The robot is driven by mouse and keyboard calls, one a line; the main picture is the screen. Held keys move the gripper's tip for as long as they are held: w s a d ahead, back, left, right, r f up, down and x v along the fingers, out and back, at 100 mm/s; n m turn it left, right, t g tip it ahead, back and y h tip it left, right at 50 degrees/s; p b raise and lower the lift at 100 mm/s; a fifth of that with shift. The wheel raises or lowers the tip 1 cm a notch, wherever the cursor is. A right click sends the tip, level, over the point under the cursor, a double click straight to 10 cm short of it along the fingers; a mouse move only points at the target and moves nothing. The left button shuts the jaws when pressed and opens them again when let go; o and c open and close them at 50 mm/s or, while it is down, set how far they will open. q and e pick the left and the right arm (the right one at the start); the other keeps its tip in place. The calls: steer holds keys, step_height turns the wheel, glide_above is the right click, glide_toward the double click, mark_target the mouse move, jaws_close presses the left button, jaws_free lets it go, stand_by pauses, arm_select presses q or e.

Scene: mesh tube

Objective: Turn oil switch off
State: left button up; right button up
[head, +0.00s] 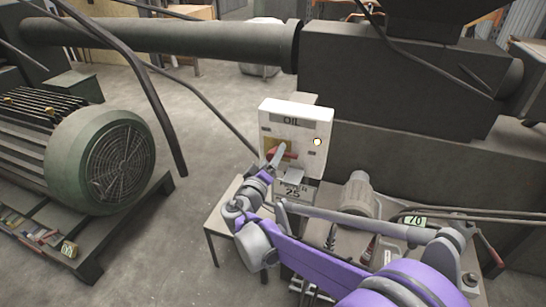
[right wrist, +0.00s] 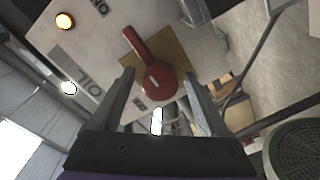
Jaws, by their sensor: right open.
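The white oil switch box (head: 297,122) stands upright in the middle of the head view, with a dark OIL label at its top. Its red rotary switch (right wrist: 156,80) fills the middle of the right wrist view, on a yellow plate. Its handle points to the upper left there, towards the side with the ON label (right wrist: 98,8). A round lamp (head: 317,142) on the box is lit. My right gripper (head: 277,158) is open in front of the switch, partly covering it. In the wrist view its fingers lie either side of the red hub; I cannot tell if they touch it.
A green motor (head: 95,155) on a dark frame stands at the left. A large grey pipe (head: 170,37) crosses behind the box. A grey pump (head: 358,195) and cables lie to the right. Open floor (head: 200,120) shows between motor and box.

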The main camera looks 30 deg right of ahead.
steer(key=shift+w+d, duration=0.1)
steer(key=shift+d, duration=0.05)
steer(key=shift+c, duration=0.3)
jaws_close()
